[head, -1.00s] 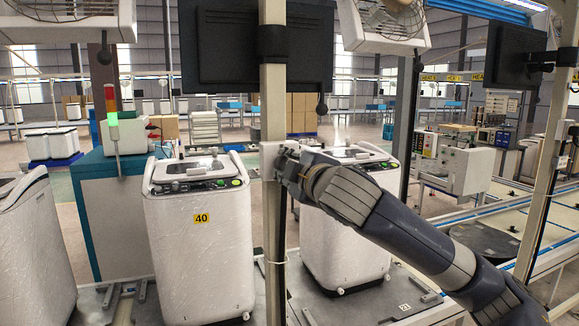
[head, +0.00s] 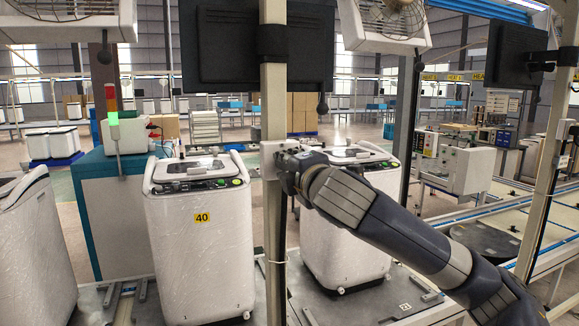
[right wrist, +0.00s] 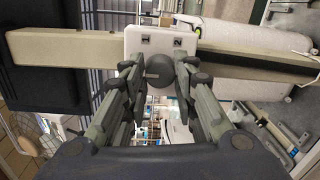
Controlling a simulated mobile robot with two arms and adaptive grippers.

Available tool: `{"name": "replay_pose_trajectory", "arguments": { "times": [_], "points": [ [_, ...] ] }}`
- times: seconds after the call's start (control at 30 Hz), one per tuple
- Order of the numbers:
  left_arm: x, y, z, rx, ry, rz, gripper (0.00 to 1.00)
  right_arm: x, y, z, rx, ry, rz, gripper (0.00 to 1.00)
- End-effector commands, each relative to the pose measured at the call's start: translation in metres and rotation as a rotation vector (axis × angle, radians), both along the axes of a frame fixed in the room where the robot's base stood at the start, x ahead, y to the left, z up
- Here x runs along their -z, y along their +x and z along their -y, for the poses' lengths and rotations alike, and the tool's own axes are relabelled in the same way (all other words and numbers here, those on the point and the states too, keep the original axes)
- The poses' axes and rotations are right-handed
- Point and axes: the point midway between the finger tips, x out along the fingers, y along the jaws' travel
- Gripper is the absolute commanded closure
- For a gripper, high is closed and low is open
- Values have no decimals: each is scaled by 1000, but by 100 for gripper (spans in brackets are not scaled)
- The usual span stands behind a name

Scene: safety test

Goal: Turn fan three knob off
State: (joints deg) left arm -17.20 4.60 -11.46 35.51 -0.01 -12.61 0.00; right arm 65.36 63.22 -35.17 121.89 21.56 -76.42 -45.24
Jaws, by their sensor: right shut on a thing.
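A white switch box (head: 268,161) is fixed to the upright post in the middle of the head view. It also shows in the right wrist view (right wrist: 160,35), with the marks 1 and 2 on its face. A round dark knob (right wrist: 160,69) is on the box, between my right fingers. My right gripper (head: 281,164) is at the box and shut on the knob. The knob is hidden behind my gripper in the head view. Fans (head: 398,16) hang at the top left and top right. My left gripper is not in view.
The beige post (head: 274,230) stands right beside my right gripper. A black monitor (head: 230,45) hangs above it. A white washer marked 40 (head: 200,255) stands left of the post, and another washer (head: 345,250) stands behind my right arm.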

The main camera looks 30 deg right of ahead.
Motion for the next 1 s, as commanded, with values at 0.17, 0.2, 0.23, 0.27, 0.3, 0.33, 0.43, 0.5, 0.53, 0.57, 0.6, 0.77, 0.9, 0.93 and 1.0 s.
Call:
{"name": "replay_pose_trajectory", "arguments": {
  "times": [0.17, 0.2, 0.23, 0.27, 0.3, 0.33, 0.43, 0.5, 0.53, 0.57, 0.6, 0.77, 0.9, 0.93, 1.0],
  "points": [
    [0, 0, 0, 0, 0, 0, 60, 1, 0, 0, 0, -5, -4, 98],
    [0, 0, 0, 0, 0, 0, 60, 1, 0, 0, 0, -4, -3, 98],
    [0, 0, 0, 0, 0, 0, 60, 1, 0, 0, 0, -4, -3, 98],
    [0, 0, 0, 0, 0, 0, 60, 1, 0, 0, 0, -4, -3, 98],
    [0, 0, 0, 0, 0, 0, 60, 1, 0, 0, 0, -4, -3, 98],
    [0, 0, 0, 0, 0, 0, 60, 1, 0, 0, 0, -4, -3, 98],
    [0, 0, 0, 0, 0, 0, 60, 1, 0, 0, 0, -3, -3, 62],
    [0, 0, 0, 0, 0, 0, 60, 1, 0, 0, 0, -3, -3, 53],
    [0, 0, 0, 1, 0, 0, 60, 1, 0, 0, 0, -3, -3, 53],
    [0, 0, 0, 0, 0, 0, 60, 1, 0, 0, 0, -3, -3, 53],
    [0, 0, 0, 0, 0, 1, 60, 1, 0, 0, 0, -3, -3, 53],
    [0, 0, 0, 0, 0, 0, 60, 0, 0, 0, 0, -3, -2, 53],
    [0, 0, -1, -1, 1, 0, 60, 0, -5, -1, 0, -3, -1, 53],
    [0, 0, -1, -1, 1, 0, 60, -1, -8, -2, 0, -3, -1, 53],
    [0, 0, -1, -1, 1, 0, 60, -1, -17, -5, -1, -3, 0, 53]
  ]
}}
